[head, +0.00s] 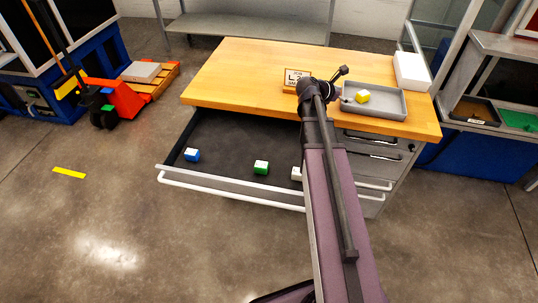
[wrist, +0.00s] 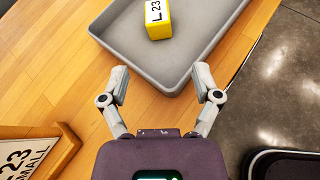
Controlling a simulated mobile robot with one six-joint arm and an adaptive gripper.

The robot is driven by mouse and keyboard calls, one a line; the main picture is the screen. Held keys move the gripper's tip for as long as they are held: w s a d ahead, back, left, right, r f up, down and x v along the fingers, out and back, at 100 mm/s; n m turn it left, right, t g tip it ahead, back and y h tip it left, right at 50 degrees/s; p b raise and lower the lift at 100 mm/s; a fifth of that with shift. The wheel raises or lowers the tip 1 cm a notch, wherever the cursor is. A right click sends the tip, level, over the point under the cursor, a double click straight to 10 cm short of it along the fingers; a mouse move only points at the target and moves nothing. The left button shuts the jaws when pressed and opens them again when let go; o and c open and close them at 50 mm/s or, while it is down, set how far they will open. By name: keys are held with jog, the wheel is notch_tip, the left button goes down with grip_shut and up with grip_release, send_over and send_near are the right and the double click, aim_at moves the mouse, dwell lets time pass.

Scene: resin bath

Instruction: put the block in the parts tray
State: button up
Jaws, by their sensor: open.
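A yellow block with a white top lettered "L 23" (wrist: 157,20) lies inside the grey parts tray (wrist: 195,38), touching its floor, near the middle in the wrist view. In the head view the yellow block (head: 362,97) also shows in the tray (head: 394,109) on the wooden bench top. My gripper (wrist: 160,75) is open and empty, its fingers apart over the tray's near rim. The block is clear of both fingers. In the head view my gripper (head: 338,82) is just left of the tray.
An open drawer (head: 225,155) holds a blue block (head: 192,155), a green block (head: 261,167) and a white-topped block (head: 296,174) partly behind my arm. A sign reading "L-23 SMALL" (wrist: 35,155) stands beside my gripper. A white box (head: 411,70) is behind the tray.

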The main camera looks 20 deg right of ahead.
jog(key=s+a+f+m+y, duration=0.3)
jog(key=a+m, duration=0.1)
jog(key=a, duration=0.4)
jog(key=s+a+f+m+y, duration=0.2)
jog(key=a+m, duration=0.3)
jog(key=a, duration=0.4)
jog(key=s+a+f+m+g+y, duration=0.1)
jog(key=s+a+f+m+y, duration=0.2)
jog(key=a, duration=0.5)
jog(key=shift+s+a+f+m+y, duration=0.2)
jog(key=shift+f+m+y, duration=0.2)
jog(key=shift+m, duration=0.2)
jog(key=shift+s+a+f+m+y, duration=0.2)
jog(key=shift+f+m+y, duration=0.15)
jog(key=shift+m, duration=0.25)
jog(key=s+a+m+y, duration=0.1)
jog(key=a, duration=0.2)
jog(key=s+a+m+g+y, duration=0.1)
jog(key=s+a+m, duration=0.1)
jog(key=a, duration=0.1)
jog(key=s+a+f+m+y, duration=0.1)
jog(key=a, duration=0.2)
jog(key=shift+s+a, duration=0.15)
jog(key=shift+s, duration=0.05)
